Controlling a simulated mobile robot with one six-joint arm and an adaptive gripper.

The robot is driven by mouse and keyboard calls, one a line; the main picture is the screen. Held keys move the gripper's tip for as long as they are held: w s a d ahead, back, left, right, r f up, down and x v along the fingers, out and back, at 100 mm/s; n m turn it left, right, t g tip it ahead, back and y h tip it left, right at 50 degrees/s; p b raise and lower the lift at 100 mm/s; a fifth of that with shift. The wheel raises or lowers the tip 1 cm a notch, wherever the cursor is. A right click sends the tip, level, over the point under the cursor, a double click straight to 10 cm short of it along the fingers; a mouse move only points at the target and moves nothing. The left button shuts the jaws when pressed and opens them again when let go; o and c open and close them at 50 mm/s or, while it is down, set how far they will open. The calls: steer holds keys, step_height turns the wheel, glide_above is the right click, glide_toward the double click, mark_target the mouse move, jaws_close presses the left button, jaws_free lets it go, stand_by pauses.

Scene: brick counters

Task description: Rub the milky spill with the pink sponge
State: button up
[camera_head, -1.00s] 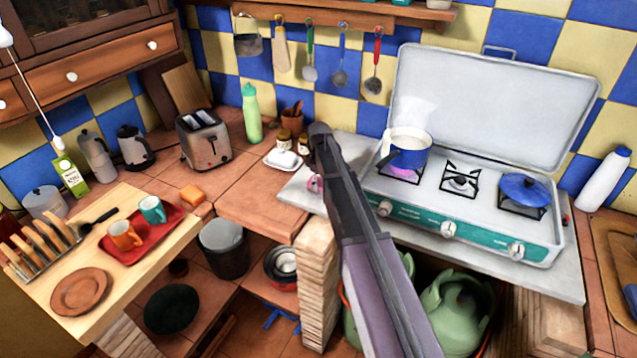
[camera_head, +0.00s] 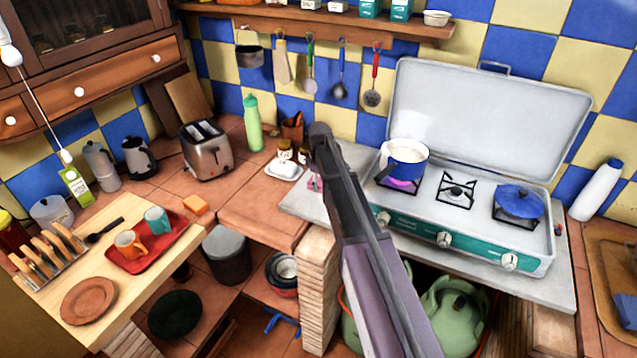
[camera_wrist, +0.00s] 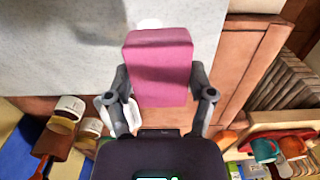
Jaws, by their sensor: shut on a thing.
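The pink sponge (camera_wrist: 160,65) is held between the two fingers of my gripper (camera_wrist: 160,92) in the wrist view. A sliver of pink sponge (camera_head: 314,184) also shows beside my arm in the head view, over the left end of the pale grey worktop. A small white patch (camera_wrist: 150,22), which looks like the milky spill, shows just past the sponge's far edge on the grey surface. Most of it is hidden by the sponge. I cannot tell whether the sponge touches the surface. My arm hides that spot in the head view.
The stove (camera_head: 452,240) with a blue-white pot (camera_head: 405,165) stands right of my arm. A white dish (camera_head: 284,168) and small jars (camera_head: 285,148) stand close on the left. A toaster (camera_head: 206,150) and green bottle (camera_head: 252,122) are farther left. Bare tiles (camera_head: 262,208) lie in front.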

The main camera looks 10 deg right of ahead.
mark_target(319, 181)
steer(key=shift+r+p, duration=1.55)
steer(key=shift+a, duration=0.15)
